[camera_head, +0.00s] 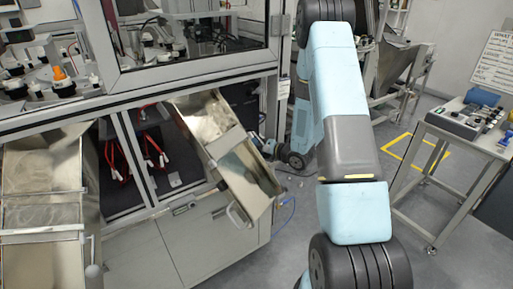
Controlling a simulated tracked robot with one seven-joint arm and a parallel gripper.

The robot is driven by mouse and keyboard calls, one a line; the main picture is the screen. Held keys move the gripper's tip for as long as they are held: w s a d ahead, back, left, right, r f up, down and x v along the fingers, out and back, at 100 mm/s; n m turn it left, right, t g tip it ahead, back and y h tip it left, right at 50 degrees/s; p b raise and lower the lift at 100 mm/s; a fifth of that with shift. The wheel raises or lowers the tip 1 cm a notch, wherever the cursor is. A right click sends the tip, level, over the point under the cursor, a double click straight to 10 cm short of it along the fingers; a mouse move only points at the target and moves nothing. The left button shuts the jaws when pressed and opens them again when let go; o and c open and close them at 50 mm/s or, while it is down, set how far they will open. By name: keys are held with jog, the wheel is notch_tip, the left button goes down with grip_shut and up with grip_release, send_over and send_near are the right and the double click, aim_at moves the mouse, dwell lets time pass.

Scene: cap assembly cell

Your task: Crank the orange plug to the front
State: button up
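A small orange plug (59,74) stands upright on a black and white fitting inside the assembly machine, at the upper left. It is too small to tell which way it is turned. My blue and grey arm rises through the right half of the view, well to the right of the plug. A blue and dark rounded part, which looks like mine, shows partly hidden behind the arm, near the open chute.
The machine's metal frame (190,75) runs below the plug. A tilted metal chute (212,122) sticks out at the machine's front, and another metal chute (42,170) stands at left. A control-box table (455,150) stands at right.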

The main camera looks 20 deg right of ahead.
jog(key=c, duration=0.6)
jog(key=m, duration=0.1)
jog(key=m+y, duration=0.1)
jog(key=shift+d+f+m, duration=0.15)
jog(key=shift+m, duration=0.15)
jog(key=m, duration=0.2)
jog(key=m+t+y, duration=0.1)
jog(key=shift+f+m+y, duration=0.15)
jog(key=shift+m+y, duration=0.15)
jog(key=shift+m, duration=0.1)
jog(key=m+t, duration=0.1)
jog(key=m, duration=0.1)
jog(key=m+t, duration=0.1)
jog(key=m, duration=0.2)
jog(key=shift+s+f+y, duration=0.1)
jog(key=shift+f+y, duration=0.05)
jog(key=shift+y, duration=0.25)
jog(key=shift+m+t, duration=0.8)
jog(key=shift+m, duration=0.9)
jog(key=shift+a, duration=0.2)
jog(key=o, duration=1)
jog(key=shift+c, duration=0.2)
